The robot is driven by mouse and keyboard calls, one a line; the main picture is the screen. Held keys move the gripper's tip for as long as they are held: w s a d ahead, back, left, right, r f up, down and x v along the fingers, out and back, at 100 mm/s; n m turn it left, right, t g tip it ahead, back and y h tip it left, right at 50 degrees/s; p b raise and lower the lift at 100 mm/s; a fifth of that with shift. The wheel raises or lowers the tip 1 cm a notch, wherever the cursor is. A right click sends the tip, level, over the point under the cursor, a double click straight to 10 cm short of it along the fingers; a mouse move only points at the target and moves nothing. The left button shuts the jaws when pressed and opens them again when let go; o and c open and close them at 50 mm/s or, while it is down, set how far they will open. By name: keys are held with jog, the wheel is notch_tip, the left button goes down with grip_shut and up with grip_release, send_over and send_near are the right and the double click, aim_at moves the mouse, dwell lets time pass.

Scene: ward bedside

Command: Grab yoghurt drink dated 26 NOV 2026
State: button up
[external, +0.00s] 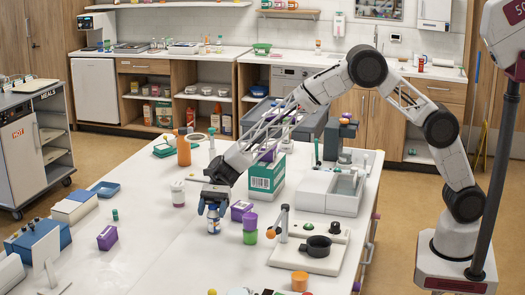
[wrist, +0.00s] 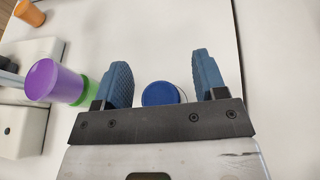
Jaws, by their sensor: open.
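A small bottle with a blue cap (external: 214,224) stands upright on the white table under my gripper (external: 213,208). In the wrist view, its round blue cap (wrist: 160,94) shows between the two fingers of my open gripper (wrist: 161,68), nearer the left finger, with gaps on both sides. A second bottle-like container with a pale lid (external: 178,192) stands to the left and farther back. No date can be read on either, so I cannot tell which is dated 26 NOV 2026.
A purple cup on a green one (external: 250,228) stands just right of the bottle; the purple cup also shows in the wrist view (wrist: 53,81). A purple box (external: 241,210) is close behind. An orange bottle (external: 183,152) stands farther back.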

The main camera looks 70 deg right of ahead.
aim_at(212, 214)
dwell(0.4)
jog(key=c, duration=1)
jog(key=shift+r, duration=0.1)
jog(key=shift+c, duration=0.2)
jog(key=shift+r, duration=4.95)
